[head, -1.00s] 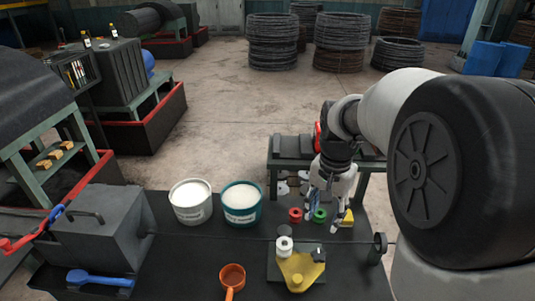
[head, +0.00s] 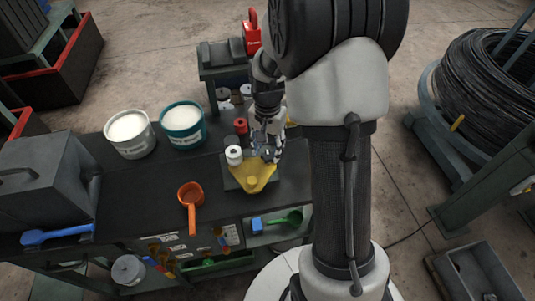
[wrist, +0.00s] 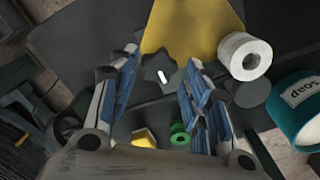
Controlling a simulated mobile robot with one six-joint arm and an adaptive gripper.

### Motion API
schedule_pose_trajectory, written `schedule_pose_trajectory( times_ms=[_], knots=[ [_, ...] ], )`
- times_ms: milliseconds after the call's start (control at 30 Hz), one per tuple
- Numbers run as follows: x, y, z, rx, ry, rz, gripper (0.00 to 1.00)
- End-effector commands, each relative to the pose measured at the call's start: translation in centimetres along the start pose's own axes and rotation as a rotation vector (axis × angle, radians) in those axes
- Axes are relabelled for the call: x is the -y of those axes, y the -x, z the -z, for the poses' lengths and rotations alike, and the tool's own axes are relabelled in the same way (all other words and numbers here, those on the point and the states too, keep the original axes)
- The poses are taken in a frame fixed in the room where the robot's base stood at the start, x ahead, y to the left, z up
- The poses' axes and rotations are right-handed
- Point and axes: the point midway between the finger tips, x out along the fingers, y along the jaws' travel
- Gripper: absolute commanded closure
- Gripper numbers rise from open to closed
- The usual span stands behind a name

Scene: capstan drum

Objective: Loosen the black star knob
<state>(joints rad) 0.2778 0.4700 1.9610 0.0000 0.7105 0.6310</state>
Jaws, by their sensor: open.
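The black star knob (wrist: 160,69) shows in the wrist view, dark and lobed with a white mark on it, beside the yellow plate (wrist: 190,28). My gripper (wrist: 162,60) is open, with one blue-padded finger on each side of the knob in the picture. The knob sits between the fingertips, and neither finger clearly touches it. I cannot tell the height gap. In the head view my gripper (head: 265,147) hangs over the right back corner of the yellow plate (head: 252,174), and the knob is largely hidden there. A white spool (head: 234,155) stands close by on the left.
A red spool (head: 240,126) stands behind. The wrist view shows a green spool (wrist: 180,135) and yellow block (wrist: 143,138). Bare bench lies between scoop and grey box (head: 45,180).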

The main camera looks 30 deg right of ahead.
Motion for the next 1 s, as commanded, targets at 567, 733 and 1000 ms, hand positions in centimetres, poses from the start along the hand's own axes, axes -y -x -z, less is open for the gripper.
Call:
schedule_pose_trajectory(
  times_ms=[567, 733, 1000],
  knots=[
    [0.0, -2.4, 0.0, 0.000, 0.000, 0.000, 0.58],
    [0.0, -2.4, 0.0, 0.000, 0.000, 0.000, 0.69],
    [0.0, -2.4, 0.0, 0.000, 0.000, 0.000, 0.87]
  ],
)
